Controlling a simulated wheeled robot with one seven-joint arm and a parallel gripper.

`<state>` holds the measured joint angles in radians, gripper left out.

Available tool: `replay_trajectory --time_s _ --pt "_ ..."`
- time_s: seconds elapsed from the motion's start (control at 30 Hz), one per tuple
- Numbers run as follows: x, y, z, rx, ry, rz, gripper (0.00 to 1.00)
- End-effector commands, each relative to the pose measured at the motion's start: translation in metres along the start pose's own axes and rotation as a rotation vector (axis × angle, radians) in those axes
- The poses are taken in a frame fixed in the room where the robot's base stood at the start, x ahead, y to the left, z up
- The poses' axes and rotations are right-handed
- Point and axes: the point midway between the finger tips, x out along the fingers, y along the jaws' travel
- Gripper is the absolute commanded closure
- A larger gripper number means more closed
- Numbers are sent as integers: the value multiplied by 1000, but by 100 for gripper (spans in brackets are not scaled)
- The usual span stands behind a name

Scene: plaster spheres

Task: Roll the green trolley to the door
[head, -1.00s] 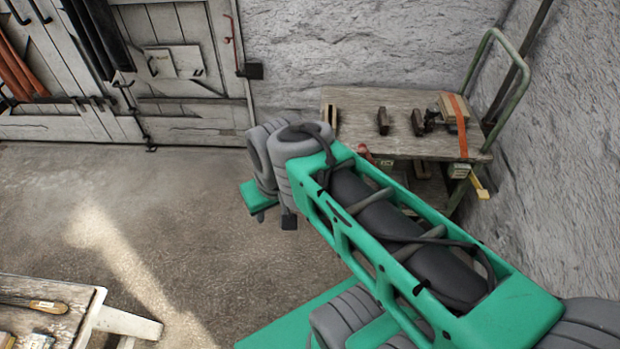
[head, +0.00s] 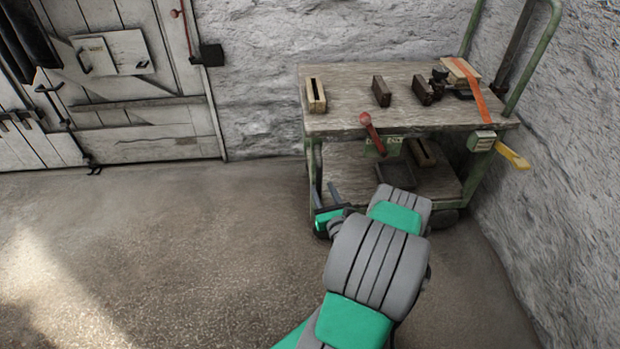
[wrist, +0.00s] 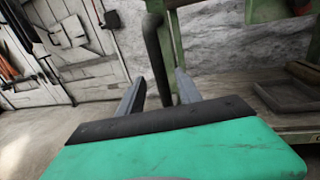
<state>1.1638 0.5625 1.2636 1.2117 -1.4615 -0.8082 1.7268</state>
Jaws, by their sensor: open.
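The green trolley (head: 407,118) stands against the rock wall at the right in the head view, with a worn wooden top, a lower shelf and a tall green push bar (head: 537,60) on its right. My gripper (head: 326,196) is at its left front leg, open. In the wrist view the two grey fingers of my gripper (wrist: 161,78) point at a dark upright bar (wrist: 156,55), which shows between them; I cannot tell whether they touch it. The door (head: 145,95), of pale planks, is at the left in the head view. My arm hides part of the trolley's lower front.
Wooden blocks (head: 381,91) and an orange strap (head: 478,97) lie on the trolley top. The floor (head: 170,225) between trolley and door is clear.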

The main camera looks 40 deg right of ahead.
Motion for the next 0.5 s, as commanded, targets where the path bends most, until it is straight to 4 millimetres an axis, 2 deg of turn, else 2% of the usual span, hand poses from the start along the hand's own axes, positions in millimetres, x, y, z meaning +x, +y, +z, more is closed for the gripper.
replay_trajectory --time_s 0.17,0.5 --pt "13 -1 2 0 0 0 59" --pt "56 1 1 -5 -1 4 59"
